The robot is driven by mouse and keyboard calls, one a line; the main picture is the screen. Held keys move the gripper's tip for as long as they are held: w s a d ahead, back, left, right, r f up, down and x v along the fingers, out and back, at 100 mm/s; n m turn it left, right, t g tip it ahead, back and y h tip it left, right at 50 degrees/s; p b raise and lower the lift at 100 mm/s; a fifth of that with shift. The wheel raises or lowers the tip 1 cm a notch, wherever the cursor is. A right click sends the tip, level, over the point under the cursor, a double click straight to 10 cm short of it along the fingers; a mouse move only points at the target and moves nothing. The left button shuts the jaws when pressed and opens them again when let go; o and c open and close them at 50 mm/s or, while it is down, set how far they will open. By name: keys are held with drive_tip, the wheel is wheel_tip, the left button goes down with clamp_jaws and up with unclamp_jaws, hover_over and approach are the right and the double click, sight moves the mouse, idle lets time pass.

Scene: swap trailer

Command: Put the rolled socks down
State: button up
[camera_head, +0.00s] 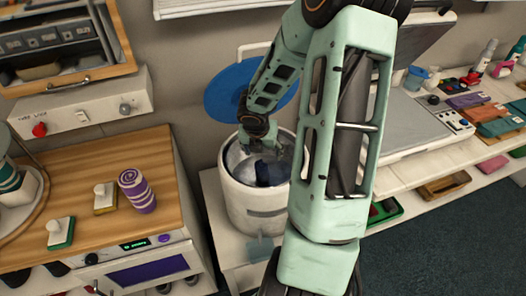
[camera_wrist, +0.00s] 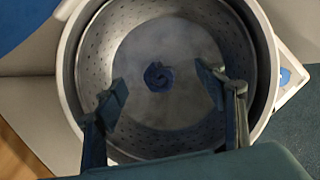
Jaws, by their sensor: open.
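The rolled socks (camera_wrist: 158,76) are a small dark blue coil on the round floor of a perforated metal drum (camera_wrist: 88,65) in the wrist view. My gripper (camera_wrist: 164,84) is open, its two fingers apart on either side of the socks in the picture, with nothing between the tips. The socks look below the fingertips, apart from them. In the head view, my gripper (camera_head: 264,160) reaches down into the white round tub (camera_head: 252,206) that holds the drum. A dark blue shape shows there, but I cannot tell socks from fingers.
A round blue lid (camera_head: 228,88) stands behind the tub. To the left is a wooden counter (camera_head: 85,170) with a purple striped roll (camera_head: 137,191) and stamps. To the right, a shelf holds a grey press (camera_head: 412,125) and several coloured items. The drum wall surrounds my gripper closely.

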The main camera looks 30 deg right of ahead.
sight(263, 167)
idle(0.4)
wheel_tip(263, 167, up, 7)
drive_tip(key=p, duration=0.7)
